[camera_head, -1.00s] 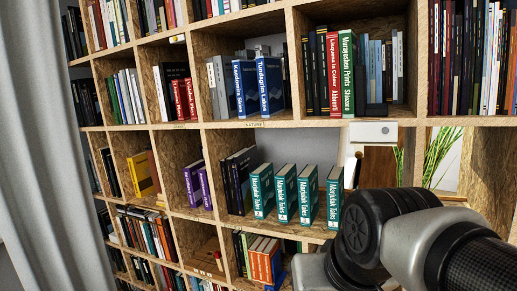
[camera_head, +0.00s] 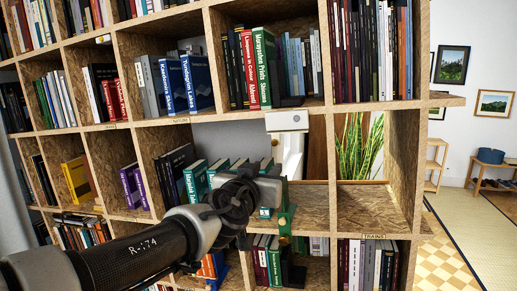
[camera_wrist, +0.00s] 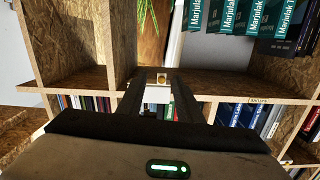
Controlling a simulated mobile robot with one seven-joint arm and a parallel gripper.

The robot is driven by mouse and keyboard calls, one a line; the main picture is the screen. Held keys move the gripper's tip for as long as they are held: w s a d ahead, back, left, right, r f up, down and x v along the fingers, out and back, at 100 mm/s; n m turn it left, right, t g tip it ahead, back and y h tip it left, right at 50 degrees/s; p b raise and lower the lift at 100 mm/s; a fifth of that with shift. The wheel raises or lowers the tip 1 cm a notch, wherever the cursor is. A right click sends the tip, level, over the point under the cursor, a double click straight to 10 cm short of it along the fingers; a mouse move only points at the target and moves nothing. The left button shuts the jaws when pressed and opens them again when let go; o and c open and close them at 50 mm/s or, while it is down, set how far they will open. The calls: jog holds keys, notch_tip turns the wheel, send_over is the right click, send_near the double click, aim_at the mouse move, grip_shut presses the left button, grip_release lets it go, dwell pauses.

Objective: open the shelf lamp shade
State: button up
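The shelf lamp (camera_head: 287,121), a small white box, hangs at the front edge of a shelf board, above an open compartment. A small dark spot shows on its front. In the wrist view, which is upside down, a small white piece with a yellowish round spot (camera_wrist: 160,79) appears at the same board; it looks like the lamp. My gripper (camera_wrist: 159,92) is open, with its two dark fingers apart on either side of that piece in the picture. Contact cannot be told.
Teal books (camera_head: 195,182) stand left of my wrist, partly hidden by it. A green plant (camera_head: 358,147) shows through the opening on the right. Blue books (camera_head: 183,84) and red and green books (camera_head: 256,67) fill the row above. The lower right compartment (camera_head: 370,196) is bare.

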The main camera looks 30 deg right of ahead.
aim_at(277, 139)
jog(key=shift+t, duration=0.5)
jog(key=r+x, duration=0.1)
jog(key=x, duration=0.4)
jog(key=r+x, duration=0.1)
jog(key=x, duration=0.5)
jog(key=r+x, duration=0.1)
jog(key=x, duration=0.4)
jog(key=shift+w, duration=0.35)
jog(key=shift+r+p, duration=0.15)
jog(key=shift+p, duration=0.15)
grip_shut()
